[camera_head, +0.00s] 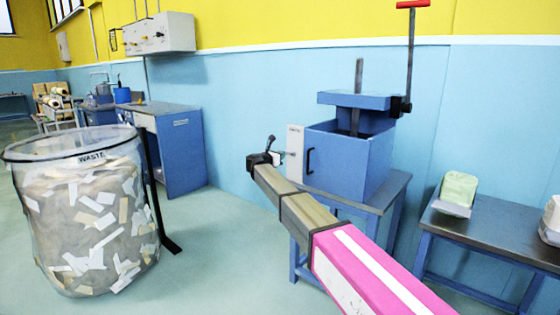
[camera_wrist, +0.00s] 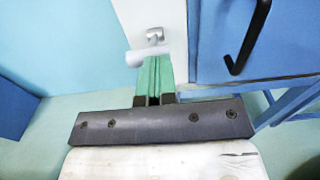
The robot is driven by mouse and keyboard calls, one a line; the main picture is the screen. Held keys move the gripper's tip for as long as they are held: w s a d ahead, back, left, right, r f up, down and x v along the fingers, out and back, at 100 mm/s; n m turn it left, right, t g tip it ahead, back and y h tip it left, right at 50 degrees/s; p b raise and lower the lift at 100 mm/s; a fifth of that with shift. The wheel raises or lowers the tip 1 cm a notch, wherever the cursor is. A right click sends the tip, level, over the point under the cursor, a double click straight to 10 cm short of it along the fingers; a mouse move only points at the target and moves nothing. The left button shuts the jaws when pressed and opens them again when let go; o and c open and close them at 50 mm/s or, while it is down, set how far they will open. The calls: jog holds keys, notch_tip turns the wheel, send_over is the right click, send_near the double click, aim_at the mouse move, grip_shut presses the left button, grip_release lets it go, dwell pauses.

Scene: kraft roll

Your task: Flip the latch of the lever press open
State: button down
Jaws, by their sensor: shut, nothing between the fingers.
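The lever press (camera_head: 345,155) is a blue box on a blue stand, with a red-tipped lever (camera_head: 411,50) standing upright at its right. A pale plate (camera_head: 295,150) is at its left front edge and also shows in the wrist view (camera_wrist: 160,15). A light grey latch (camera_wrist: 155,37) with a pale rounded bar (camera_wrist: 135,58) sticks out from this plate. My gripper (camera_wrist: 153,60) has its green fingers shut and empty, their tips at or just below the bar; I cannot tell whether they touch. In the head view my gripper (camera_head: 268,150) is left of the plate, its fingers unclear.
A black door handle (camera_wrist: 248,38) stands out right of my fingers. A side table (camera_head: 480,225) with a pale green item (camera_head: 458,190) is at the right. A waste bin (camera_head: 85,220) of paper scraps stands at the left. Floor between bin and press is free.

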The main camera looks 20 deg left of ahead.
jog(key=shift+w+d+r, duration=0.1)
jog(key=shift+w+r, duration=0.1)
jog(key=shift+r, duration=0.35)
jog(key=shift+w+d+r, duration=0.1)
jog(key=shift+w+r, duration=0.1)
jog(key=shift+r, duration=0.35)
